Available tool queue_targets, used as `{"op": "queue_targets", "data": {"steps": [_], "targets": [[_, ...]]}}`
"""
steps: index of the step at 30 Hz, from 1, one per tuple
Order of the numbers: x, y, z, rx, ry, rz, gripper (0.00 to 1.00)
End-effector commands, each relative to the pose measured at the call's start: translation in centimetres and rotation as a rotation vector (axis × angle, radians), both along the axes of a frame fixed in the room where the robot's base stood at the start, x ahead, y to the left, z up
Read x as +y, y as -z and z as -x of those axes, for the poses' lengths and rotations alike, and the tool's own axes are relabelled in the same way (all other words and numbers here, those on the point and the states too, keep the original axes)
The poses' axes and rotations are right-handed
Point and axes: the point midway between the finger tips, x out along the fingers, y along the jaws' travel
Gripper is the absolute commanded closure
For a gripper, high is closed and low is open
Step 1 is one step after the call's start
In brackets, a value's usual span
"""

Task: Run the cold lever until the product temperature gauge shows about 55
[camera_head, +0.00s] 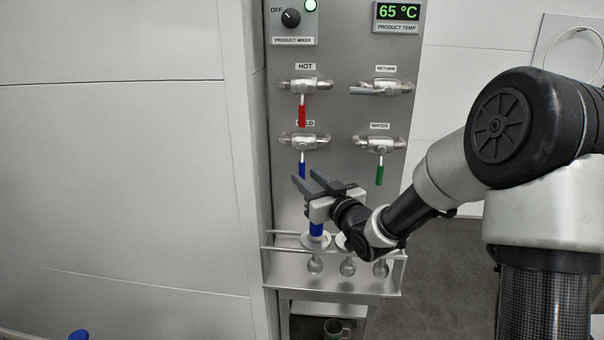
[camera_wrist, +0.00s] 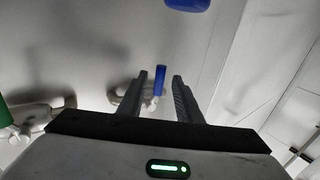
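The product temperature gauge (camera_head: 397,11) reads 65 °C. The cold lever (camera_head: 303,163) is blue and hangs straight down from its valve, under the partly hidden COLD label. My gripper (camera_head: 308,182) is just below and in front of the lever, fingers apart. In the wrist view, the blue lever (camera_wrist: 160,80) shows between the two open fingers (camera_wrist: 158,84), beyond their tips or near them; I cannot tell whether they touch it.
Above is the red hot lever (camera_head: 302,110), hanging down. To the right are the return valve (camera_head: 380,88), its handle sideways, and the green water lever (camera_head: 379,172), hanging down. Below, a metal rack (camera_head: 330,280) holds several fittings. The product mixer knob (camera_head: 291,18) has a lit green lamp (camera_head: 310,6).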

Motion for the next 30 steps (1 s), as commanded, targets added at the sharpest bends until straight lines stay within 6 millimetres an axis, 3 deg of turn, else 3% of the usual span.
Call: {"op": "queue_targets", "data": {"steps": [7, 18, 24, 30], "targets": [[1.7, 0.0, -2.6, -0.001, -0.001, -0.001, 0.68], [1.9, 0.0, -3.0, 0.000, 0.000, 0.000, 0.68], [1.9, 0.0, -3.0, 0.000, 0.000, 0.000, 1.00], [1.9, 0.0, -3.0, -0.001, 0.000, 0.001, 1.00]]}}
